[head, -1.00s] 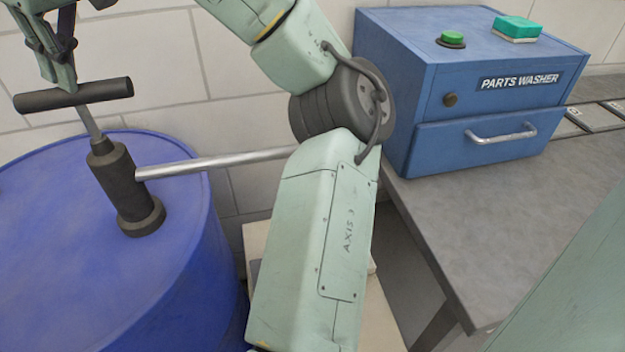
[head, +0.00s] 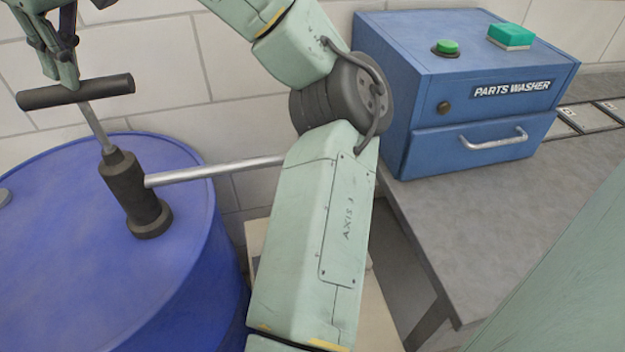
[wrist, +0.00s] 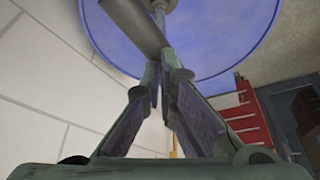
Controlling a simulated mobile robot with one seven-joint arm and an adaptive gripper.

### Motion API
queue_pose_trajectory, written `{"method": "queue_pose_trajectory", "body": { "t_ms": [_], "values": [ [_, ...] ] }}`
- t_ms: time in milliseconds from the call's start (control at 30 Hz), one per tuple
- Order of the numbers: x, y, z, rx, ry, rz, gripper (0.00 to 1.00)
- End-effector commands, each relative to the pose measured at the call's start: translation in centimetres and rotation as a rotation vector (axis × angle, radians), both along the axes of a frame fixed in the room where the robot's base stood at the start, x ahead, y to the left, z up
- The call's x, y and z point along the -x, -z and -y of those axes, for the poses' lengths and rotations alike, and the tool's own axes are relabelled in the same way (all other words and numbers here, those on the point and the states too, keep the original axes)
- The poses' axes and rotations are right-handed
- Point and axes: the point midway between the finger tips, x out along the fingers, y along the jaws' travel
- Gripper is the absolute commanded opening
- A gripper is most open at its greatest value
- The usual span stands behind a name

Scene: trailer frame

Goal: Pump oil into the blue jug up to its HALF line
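The pump's dark T-handle (head: 108,90) stands at the upper left on a thin rod, which rises at a tilt from the dark pump body (head: 138,195). The pump sits on the blue drum (head: 70,240). My gripper (head: 68,82) reaches down from above and is closed on the handle bar; the wrist view shows the fingers (wrist: 165,72) close together at the bar (wrist: 137,24). The metal spout pipe (head: 215,172) runs right and passes behind my arm. The blue jug and its HALF line are not visible.
A blue parts washer (head: 440,80) with a green button and a green sponge (head: 511,35) stands on the grey bench (head: 450,220) at right. A pale stand (head: 378,320) is partly hidden behind my arm. The wrist view shows a red cabinet (wrist: 245,115).

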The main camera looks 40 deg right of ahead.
Motion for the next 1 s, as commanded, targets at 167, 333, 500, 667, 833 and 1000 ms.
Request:
{"method": "queue_pose_trajectory", "body": {
  "t_ms": [167,333,500,667,833,1000],
  "values": [
    [-0.1,-2.0,0.0,0.000,0.002,0.000,0.00],
    [0.0,-3.7,0.0,0.000,0.001,0.000,0.00],
    [-0.1,-5.1,0.0,0.001,0.004,0.000,0.00],
    [0.0,-6.2,0.0,0.000,0.001,0.000,0.00],
    [0.0,-6.4,0.0,-0.001,0.001,0.001,0.00],
    [0.0,-6.4,0.0,-0.001,0.000,0.001,0.00]
  ]
}}
